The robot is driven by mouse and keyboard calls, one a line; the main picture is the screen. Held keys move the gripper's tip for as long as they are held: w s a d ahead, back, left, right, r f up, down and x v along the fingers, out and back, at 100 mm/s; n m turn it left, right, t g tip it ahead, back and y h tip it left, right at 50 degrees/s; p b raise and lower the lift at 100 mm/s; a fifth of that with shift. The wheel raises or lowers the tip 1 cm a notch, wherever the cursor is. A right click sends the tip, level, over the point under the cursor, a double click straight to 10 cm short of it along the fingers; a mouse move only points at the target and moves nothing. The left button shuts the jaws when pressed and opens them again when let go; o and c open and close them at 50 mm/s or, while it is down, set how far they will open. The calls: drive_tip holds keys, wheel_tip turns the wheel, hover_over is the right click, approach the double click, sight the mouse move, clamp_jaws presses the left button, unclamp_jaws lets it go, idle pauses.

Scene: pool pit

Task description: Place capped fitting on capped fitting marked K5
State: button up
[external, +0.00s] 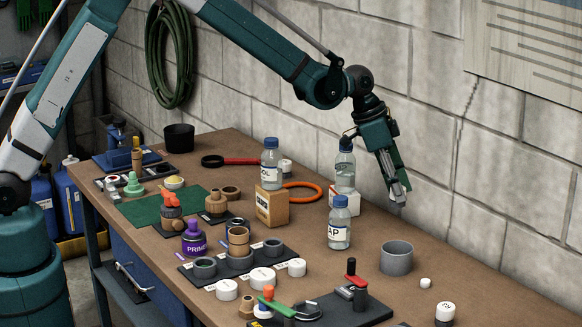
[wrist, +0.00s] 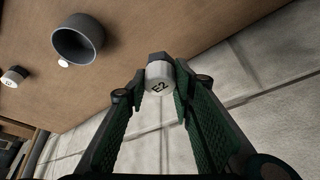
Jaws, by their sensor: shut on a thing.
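My gripper (external: 397,192) is raised above the back right of the bench, near the block wall. In the wrist view, my gripper (wrist: 160,82) is shut on a capped fitting (wrist: 158,77) with a white face marked E2 and a dark part behind it. In the external view, the fingers largely hide this fitting. Another capped fitting (external: 445,312), white-topped with a dark lower part, stands at the front right of the bench. Its dark marking looks like K5 but is small. It also shows at the left of the wrist view (wrist: 14,76), well apart from the held one.
A grey open cup (external: 397,258) and a small white disc (external: 425,282) stand between my gripper and the front fitting. Clear bottles (external: 340,222) stand left of my gripper. The bench's right end is mostly clear.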

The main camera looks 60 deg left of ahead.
drive_tip(key=shift+r, duration=0.1)
wheel_tip(320, 180, up, 16)
drive_tip(key=w+a+n, duration=0.1)
drive_tip(key=a, duration=1.2)
drive_tip(key=w+a+n+p, duration=0.1)
drive_tip(key=w+a, duration=0.1)
drive_tip(key=a, duration=1.2)
drive_tip(key=shift+w+y, duration=0.25)
drive_tip(key=shift+y, duration=0.05)
drive_tip(key=shift+n+t, duration=0.4)
drive_tip(key=shift+n, duration=0.4)
drive_tip(key=s+a, duration=0.1)
drive_tip(key=a, duration=0.7)
drive_tip(key=s+a+p, duration=0.1)
drive_tip(key=a, duration=0.8)
drive_tip(key=s+a, duration=0.1)
drive_tip(key=a, duration=0.7)
drive_tip(key=shift+s+a, duration=0.2)
drive_tip(key=shift+s, duration=0.1)
drive_tip(key=shift+d+f, duration=0.15)
drive_tip(key=shift+f, duration=5.35)
drive_tip(key=shift+f+p, duration=0.3)
drive_tip(key=shift+f, duration=2.8)
drive_tip(key=shift+f, duration=0.15)
